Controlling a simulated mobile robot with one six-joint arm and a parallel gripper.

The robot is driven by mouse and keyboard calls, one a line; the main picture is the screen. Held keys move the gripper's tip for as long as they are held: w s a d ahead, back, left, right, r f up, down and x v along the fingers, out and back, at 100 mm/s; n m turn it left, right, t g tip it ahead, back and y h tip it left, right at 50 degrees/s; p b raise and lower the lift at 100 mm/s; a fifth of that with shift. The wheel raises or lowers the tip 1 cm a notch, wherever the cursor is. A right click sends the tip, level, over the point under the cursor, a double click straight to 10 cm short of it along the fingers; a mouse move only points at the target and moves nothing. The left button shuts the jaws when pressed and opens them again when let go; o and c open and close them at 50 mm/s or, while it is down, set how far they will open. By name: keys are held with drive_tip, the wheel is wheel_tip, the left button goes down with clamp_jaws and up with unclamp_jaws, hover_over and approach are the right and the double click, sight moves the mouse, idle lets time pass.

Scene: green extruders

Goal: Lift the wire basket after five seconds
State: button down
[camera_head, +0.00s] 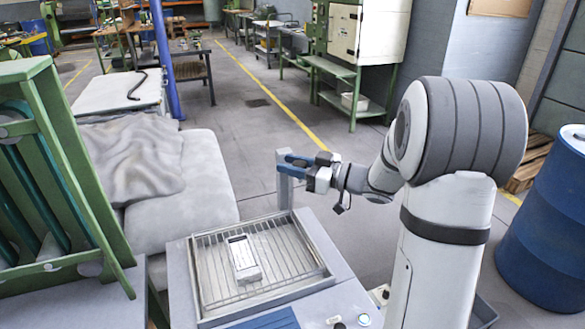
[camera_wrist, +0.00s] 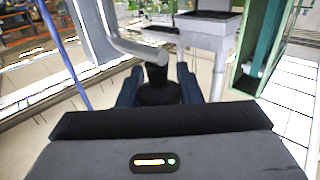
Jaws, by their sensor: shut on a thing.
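The wire basket (camera_head: 288,256) is in the grey-framed basin of the bench unit in the head view. A pale rectangular part (camera_head: 243,258) lies on its wires. My gripper (camera_head: 292,161) is behind the basket, at the top of a grey upright post (camera_head: 284,188) at the unit's back edge. In the wrist view my gripper (camera_wrist: 158,88) has its blue fingers on both sides of a black knob (camera_wrist: 157,74) and is shut on it. The knob sits at the end of a grey bent bar (camera_wrist: 120,40). How the bar joins the basket is hidden.
A green frame (camera_head: 75,165) stands close on the left. A grey cloth-covered block (camera_head: 185,180) is behind the unit. A blue drum (camera_head: 550,235) stands at the right. The floor behind my gripper is open up to the green workbench (camera_head: 340,85).

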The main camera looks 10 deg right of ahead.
drive_tip(key=shift+r, duration=0.5)
drive_tip(key=c, duration=1.4)
unclamp_jaws()
drive_tip(key=o, duration=0.4)
drive_tip(key=shift+f, duration=0.1)
drive_tip(key=shift+c, duration=0.2)
drive_tip(key=v, duration=0.7)
drive_tip(key=shift+s+d, duration=0.2)
drive_tip(key=shift+d, duration=0.15)
